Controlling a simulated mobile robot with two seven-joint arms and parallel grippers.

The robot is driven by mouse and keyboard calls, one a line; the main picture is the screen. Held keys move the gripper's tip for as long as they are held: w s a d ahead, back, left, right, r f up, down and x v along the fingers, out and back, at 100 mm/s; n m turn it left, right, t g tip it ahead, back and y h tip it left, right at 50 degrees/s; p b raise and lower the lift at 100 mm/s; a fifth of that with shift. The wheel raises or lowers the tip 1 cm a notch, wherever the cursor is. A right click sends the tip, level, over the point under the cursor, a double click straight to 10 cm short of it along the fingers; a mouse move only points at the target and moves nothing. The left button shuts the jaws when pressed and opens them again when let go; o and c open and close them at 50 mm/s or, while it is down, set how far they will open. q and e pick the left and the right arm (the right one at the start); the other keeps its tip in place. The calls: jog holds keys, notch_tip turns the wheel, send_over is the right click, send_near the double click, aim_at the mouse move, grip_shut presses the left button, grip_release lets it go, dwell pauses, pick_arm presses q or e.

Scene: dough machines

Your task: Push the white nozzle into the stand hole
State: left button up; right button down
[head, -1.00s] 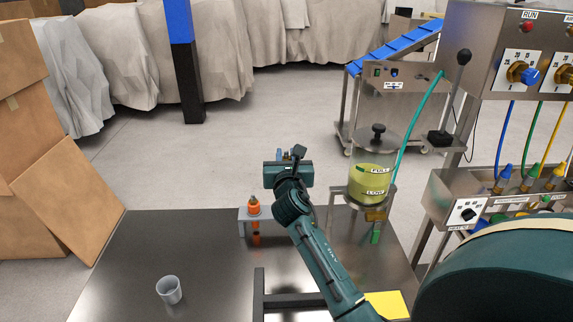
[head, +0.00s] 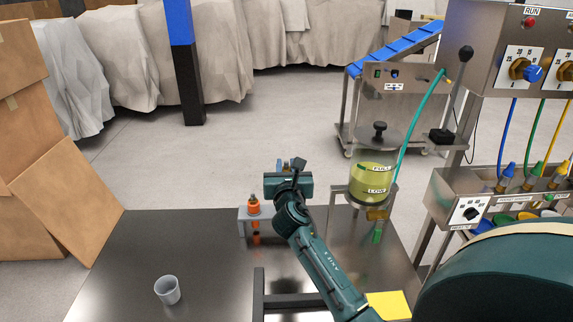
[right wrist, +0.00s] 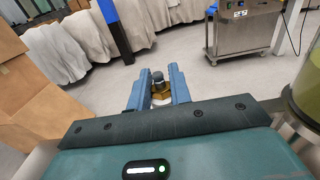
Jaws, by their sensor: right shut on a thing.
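The grey stand (head: 243,222) is at the far edge of the dark table, with an orange nozzle (head: 253,206) upright in its left part. My right gripper (head: 290,168) is over the right part of the stand and hides that part. In the right wrist view, my right gripper (right wrist: 159,88) is shut on a piece with a dark top, a brass collar and a white part below, which I take as the white nozzle (right wrist: 160,101). Its lower end and the stand hole are hidden. My left gripper is not in view.
A grey cup (head: 168,290) stands at the table's front left. A clear container with yellow-green contents (head: 371,190) is right of the gripper. A yellow sheet (head: 388,305) lies at the front right. The left middle of the table (head: 150,245) is clear.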

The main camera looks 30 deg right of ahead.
jog(key=shift+f+b, duration=0.75)
jog(key=shift+f, duration=0.65)
jog(key=shift+r, duration=0.2)
jog(key=shift+f, duration=0.1)
jog(key=shift+f+b, duration=2.15)
jog(key=shift+f, duration=0.75)
jog(key=shift+f+b, duration=0.5)
jog(key=shift+f, duration=0.25)
jog(key=c, duration=1.2)
grip_release()
jog(key=shift+o, duration=0.5)
